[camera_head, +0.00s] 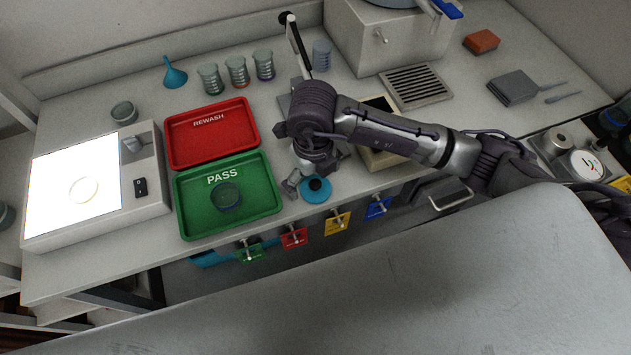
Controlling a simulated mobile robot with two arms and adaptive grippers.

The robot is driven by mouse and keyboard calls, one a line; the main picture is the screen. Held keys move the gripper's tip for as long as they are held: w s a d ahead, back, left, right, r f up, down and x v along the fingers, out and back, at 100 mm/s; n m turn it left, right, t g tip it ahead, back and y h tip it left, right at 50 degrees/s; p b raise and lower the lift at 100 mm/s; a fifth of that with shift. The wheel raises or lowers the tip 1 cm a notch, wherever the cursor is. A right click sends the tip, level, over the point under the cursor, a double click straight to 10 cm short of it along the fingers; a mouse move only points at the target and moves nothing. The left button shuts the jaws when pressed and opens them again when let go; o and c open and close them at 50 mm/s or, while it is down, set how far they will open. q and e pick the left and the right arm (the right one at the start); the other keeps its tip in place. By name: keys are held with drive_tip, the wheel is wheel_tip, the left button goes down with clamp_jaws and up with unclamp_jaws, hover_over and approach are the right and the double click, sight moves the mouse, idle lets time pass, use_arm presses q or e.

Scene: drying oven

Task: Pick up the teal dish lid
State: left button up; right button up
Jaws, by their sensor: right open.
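The teal dish lid (314,193) is a round disc with a dark knob in its middle. It lies on the bench near the front edge, just right of the green PASS tray. My right gripper (308,185) points down over the lid, with its fingers apart around the knob area. I cannot tell whether a finger touches the lid. The gripper's wrist hides part of the bench behind the lid. My left gripper is not in view.
The green PASS tray (264,206) holds a glass dish (227,197). The red REWASH tray (213,155) is empty behind it. A lit panel (75,185) with a clear dish stands left. Beakers (237,73) and a teal funnel (174,73) stand behind. Coloured tags (294,237) hang along the front edge.

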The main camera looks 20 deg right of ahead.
drive_tip(key=shift+f, duration=0.5)
drive_tip(key=c, duration=1)
drive_tip(key=shift+s, duration=0.15)
drive_tip(key=shift+c, duration=1.1)
drive_tip(key=shift+f, duration=0.1)
